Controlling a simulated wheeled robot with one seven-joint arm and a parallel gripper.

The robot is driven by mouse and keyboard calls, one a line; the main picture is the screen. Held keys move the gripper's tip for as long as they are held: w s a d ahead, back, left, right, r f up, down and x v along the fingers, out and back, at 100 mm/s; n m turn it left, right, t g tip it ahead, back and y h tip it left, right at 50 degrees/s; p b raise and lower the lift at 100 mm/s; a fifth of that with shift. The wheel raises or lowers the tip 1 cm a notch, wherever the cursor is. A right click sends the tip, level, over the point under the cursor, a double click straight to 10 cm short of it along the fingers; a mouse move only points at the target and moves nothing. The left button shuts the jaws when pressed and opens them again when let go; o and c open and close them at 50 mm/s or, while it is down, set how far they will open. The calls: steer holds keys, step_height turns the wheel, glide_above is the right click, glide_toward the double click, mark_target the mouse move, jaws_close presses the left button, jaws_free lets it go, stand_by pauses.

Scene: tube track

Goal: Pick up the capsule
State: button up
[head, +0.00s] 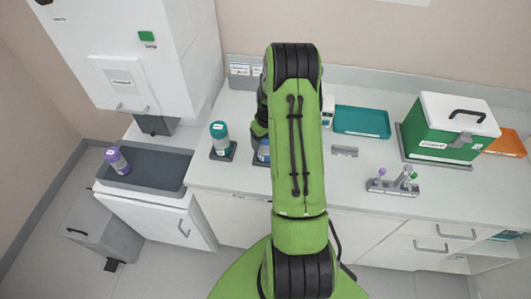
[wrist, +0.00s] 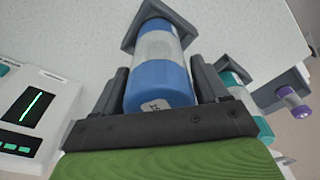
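A capsule with a blue cap (wrist: 160,85) and a clear, whitish middle stands in a dark square holder (wrist: 183,22) on the counter. In the wrist view it lies between the two fingers of my gripper (wrist: 162,85). The fingers are spread wide, one on each side of the cap; contact with the cap is not clear.
A device with a green-lit screen (wrist: 32,105) stands close to my gripper. A teal tray (head: 362,121), a tube rack (head: 393,187) and a green box (head: 440,138) stand to the right.

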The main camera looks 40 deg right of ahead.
steer(key=c, duration=0.9)
steer(key=shift+o, duration=0.2)
step_height(320, 180, up, 10)
steer(key=shift+r+b, duration=0.1)
steer(key=shift+b, duration=0.25)
